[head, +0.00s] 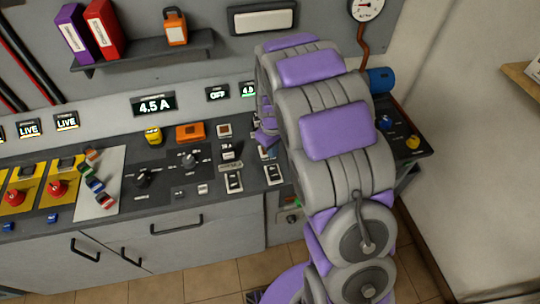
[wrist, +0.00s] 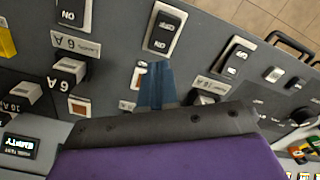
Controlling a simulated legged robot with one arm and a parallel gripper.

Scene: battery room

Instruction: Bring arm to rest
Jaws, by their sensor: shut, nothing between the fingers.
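My grey and purple arm (head: 335,130) rises on the right of the head view, in front of the control bench. My gripper shows in the wrist view as blue fingers (wrist: 157,80) closed together beyond a dark and purple housing. The fingers hold nothing and point over the bench panel. Beyond them are an ON/OFF rocker switch (wrist: 163,32) and a breaker marked 6 A (wrist: 70,68). In the head view the arm hides most of the gripper and part of the panel behind it.
The control bench (head: 225,150) carries rocker switches, knobs and red emergency buttons (head: 57,187). A 4.5 A display (head: 154,104) is on the wall. A shelf (head: 150,55) holds binders and an orange lock. A gauge (head: 366,8) is at upper right. Tiled floor (head: 190,280) lies in front.

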